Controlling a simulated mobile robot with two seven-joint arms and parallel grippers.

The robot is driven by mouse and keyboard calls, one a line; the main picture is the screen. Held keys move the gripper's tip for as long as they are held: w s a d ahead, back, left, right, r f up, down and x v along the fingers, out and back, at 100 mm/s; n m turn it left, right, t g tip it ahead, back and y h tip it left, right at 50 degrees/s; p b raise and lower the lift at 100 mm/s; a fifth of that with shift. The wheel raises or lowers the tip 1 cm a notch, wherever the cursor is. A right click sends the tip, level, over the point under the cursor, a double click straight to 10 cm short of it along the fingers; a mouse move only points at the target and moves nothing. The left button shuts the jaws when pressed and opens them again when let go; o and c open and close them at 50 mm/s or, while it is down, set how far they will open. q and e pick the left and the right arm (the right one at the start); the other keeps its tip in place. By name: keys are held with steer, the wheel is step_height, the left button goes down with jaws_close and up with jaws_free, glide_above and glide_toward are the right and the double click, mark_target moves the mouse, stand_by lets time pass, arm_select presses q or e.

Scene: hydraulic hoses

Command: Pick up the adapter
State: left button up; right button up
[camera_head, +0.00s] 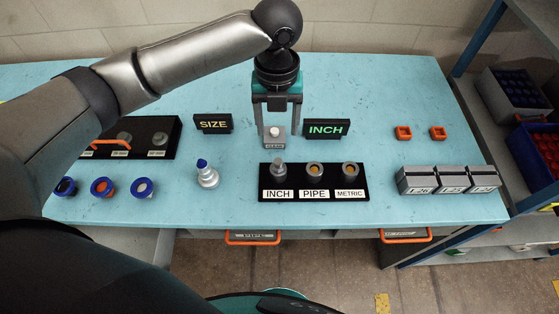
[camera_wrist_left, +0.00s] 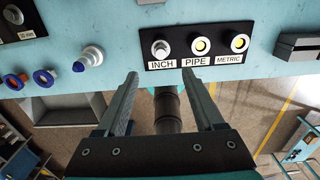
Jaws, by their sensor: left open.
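No part is labelled as the adapter. A metal fitting with a blue tip (camera_head: 207,175) stands upright on the table, and shows in the left wrist view (camera_wrist_left: 91,57). A metal fitting (camera_head: 279,168) stands at the INCH place of a black block, also in the left wrist view (camera_wrist_left: 161,48). My left gripper (camera_head: 275,130) is open, pointing down; its empty jaws show in the left wrist view (camera_wrist_left: 160,75). In the head view its fingertips flank a grey block with a white knob (camera_head: 274,137), absent from the wrist view; their separation is unclear. My right gripper is out of view.
The black block (camera_head: 315,194) reads INCH, PIPE, METRIC. SIZE (camera_head: 213,124) and INCH (camera_head: 327,129) signs stand behind. Blue-rimmed rings (camera_head: 102,187) lie left, grey boxes (camera_head: 447,180) and orange pieces (camera_head: 404,133) right. Shelving borders the right side.

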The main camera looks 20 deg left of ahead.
mark_target(278, 161)
arm_select(q)
step_height(278, 161, down, 8)
steer(key=shift+s+f, duration=0.1)
steer(key=f, duration=0.5)
steer(key=shift+s+d, duration=0.1)
steer(key=shift+s, duration=0.1)
jaws_close()
stand_by(0.4)
